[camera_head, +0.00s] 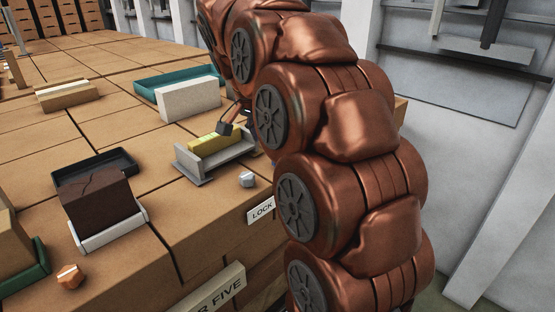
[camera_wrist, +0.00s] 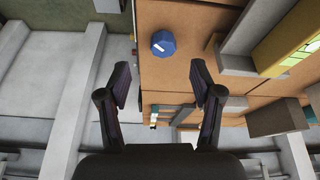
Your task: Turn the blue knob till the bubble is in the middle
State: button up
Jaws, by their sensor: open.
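The blue knob (camera_wrist: 163,43) is a small faceted knob with a white mark on its top, seen in the wrist view on the tan surface. A yellow level (camera_head: 215,142) sits in that holder; the level (camera_wrist: 288,48) also shows at the right of the wrist view with part of a green vial (camera_wrist: 312,47). My arm hides part of the scene.
A dark brown brick (camera_head: 95,202) on a white holder and an orange knob (camera_head: 69,276) are at the left. A teal tray (camera_head: 150,82) with a white block (camera_head: 190,100) stands behind the level. A "LOCK" label (camera_head: 262,211) is on the front edge.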

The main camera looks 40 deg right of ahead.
jog(key=shift+m, duration=0.4)
jog(key=shift+w+d+r+p+x, duration=0.15)
jog(key=shift+p+x, duration=0.15)
jog(key=shift+x, duration=1.05)
jog(key=shift+w+d+p+x, duration=0.15)
jog(key=shift+p+x, duration=0.15)
jog(key=shift+x, duration=1.05)
jog(key=shift+d+r+p+x, duration=0.15)
jog(key=shift+p+x, duration=0.15)
jog(key=shift+x, duration=1)
jog(key=shift+c, duration=0.3)
jog(key=c, duration=1.1)
jog(key=shift+f, duration=0.1)
jog(key=shift+n, duration=0.3)
